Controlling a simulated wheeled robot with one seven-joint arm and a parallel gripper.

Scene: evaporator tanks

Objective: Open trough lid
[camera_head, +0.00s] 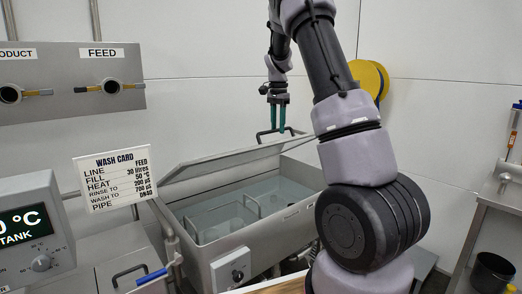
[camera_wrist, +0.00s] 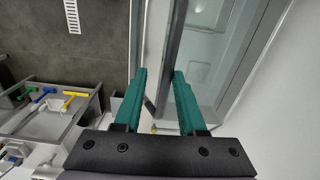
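The trough (camera_head: 283,222) is a grey metal tank with clear liquid inside. Its grey lid (camera_head: 222,160) is raised at a tilt along the back, so the inside shows. A dark bar handle (camera_head: 268,132) is on the lid near its upper edge. My gripper (camera_head: 277,127), with two green fingers, points down at the handle's right end. In the wrist view my gripper (camera_wrist: 158,75) has its fingers apart, with the lid's edge (camera_wrist: 155,50) running between and beyond them. A dark bar, likely the handle, shows partly between the fingers; I cannot tell whether they touch it.
A wash card (camera_head: 115,180) and a tank display (camera_head: 35,228) stand at the left. A wall panel with PRODUCT and FEED valves (camera_head: 110,88) is behind. A steel bench (camera_head: 497,190) stands at the right.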

